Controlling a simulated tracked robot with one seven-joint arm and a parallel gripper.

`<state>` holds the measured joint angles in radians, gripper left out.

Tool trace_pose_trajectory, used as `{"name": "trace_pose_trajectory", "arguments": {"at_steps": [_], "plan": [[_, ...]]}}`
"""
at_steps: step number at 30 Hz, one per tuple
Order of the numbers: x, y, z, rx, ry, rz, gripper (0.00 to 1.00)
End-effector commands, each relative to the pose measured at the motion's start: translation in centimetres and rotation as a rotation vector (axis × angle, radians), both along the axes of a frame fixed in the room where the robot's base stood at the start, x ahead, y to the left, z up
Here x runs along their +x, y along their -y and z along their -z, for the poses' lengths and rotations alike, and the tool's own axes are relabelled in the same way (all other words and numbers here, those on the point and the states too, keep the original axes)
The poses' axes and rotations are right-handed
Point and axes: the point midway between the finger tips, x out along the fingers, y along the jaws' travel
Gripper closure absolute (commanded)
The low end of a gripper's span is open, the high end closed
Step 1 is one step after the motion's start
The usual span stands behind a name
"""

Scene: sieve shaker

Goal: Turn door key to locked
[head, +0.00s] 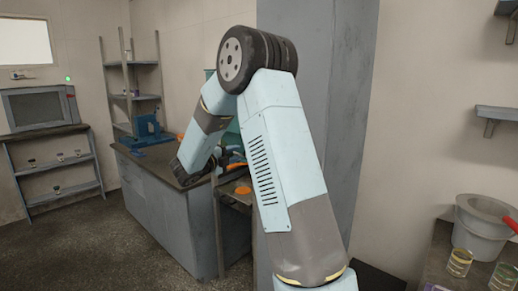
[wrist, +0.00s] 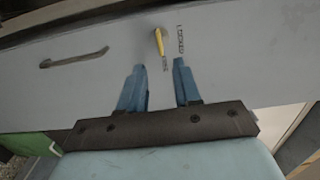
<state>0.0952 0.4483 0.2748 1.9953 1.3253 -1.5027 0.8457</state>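The door key (wrist: 160,41) is a small yellow piece on a grey door panel (wrist: 105,85) in the wrist view. It stands nearly upright in the picture, its lower end near a small label whose text I cannot read surely. Another label (wrist: 180,41) to its right seems to read LOCKED. My gripper (wrist: 156,64) has two blue fingers, spread apart with nothing between them. The key lies beyond the fingertips, between their lines, and appears untouched. In the head view my arm covers much of the middle, and I cannot make out the key or the fingers.
A dark bar handle (wrist: 75,58) is on the panel left of the key. In the head view a tall grey cabinet (head: 345,75) stands behind my arm. A grey bench (head: 165,205) is left of it. A bucket (head: 478,232) and jars are at right. Floor at left is clear.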

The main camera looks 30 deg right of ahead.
Motion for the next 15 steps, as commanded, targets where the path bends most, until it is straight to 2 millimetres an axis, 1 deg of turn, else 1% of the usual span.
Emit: {"name": "trace_pose_trajectory", "arguments": {"at_steps": [5,8,15], "plan": [[-0.1,0.7,0.6,-0.004,0.01,0.041,0.67],[0.2,1.7,0.6,-0.004,0.01,0.041,0.67],[1.5,5.5,0.5,-0.005,0.01,0.041,0.67]]}}
